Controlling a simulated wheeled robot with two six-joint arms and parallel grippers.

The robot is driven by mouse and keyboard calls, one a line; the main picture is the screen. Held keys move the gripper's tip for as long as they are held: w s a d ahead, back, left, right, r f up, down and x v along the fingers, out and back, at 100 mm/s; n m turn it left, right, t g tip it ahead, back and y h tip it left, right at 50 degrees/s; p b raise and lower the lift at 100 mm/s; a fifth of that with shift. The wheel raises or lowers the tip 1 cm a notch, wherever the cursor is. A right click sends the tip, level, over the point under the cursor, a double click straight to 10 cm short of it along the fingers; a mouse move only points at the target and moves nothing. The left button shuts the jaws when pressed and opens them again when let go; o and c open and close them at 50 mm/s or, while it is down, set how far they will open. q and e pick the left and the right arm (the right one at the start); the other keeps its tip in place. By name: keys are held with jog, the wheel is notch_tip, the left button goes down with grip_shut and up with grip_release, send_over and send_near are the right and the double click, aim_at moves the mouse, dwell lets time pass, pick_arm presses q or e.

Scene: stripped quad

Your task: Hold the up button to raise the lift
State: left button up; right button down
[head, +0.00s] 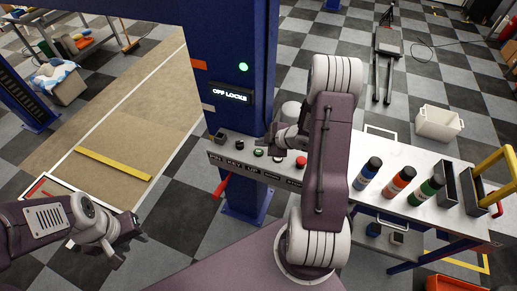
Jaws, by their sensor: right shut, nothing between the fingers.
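A grey control panel (228,158) is fixed to the blue lift column (225,60), with a row of labels that includes KEY, UP and DOWN. The green up button (258,153) sits above the UP label. My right gripper (273,146) is shut and empty, just right of and close to the up button; I cannot tell whether it touches it. My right arm hides part of the panel's right end. A red button (301,162) shows beside my arm. My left gripper (120,250) is at the lower left, far from the panel; its fingers are unclear.
A bench (400,210) at right holds several bottles and a yellow-handled item. A white bin (438,123) stands on the checkered floor. A yellow strip (113,164) lies at left.

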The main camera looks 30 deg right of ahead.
aim_at(261, 152)
notch_tip(261, 152, up, 3)
jog(key=shift+r+p, duration=0.2)
jog(key=shift+p, duration=1)
jog(key=shift+f, duration=0.1)
jog(key=w+a+r+n+t+b, duration=0.15)
jog(key=w+a+b, duration=0.35)
jog(key=a+b, duration=0.55)
jog(key=s+f+m+g+h, duration=0.1)
jog(key=s+f+m+g, duration=0.1)
jog(key=s+m, duration=0.3)
jog(key=s+f+m+g+h+b, duration=0.1)
jog(key=s+m+g, duration=0.3)
jog(key=s, duration=0.6)
jog(key=s+a+f+m+g+h+b, duration=0.1)
jog(key=s+f+m+g, duration=0.2)
jog(key=s+m, duration=0.3)
jog(key=shift+s+f, duration=0.6)
jog(key=shift+s, duration=0.2)
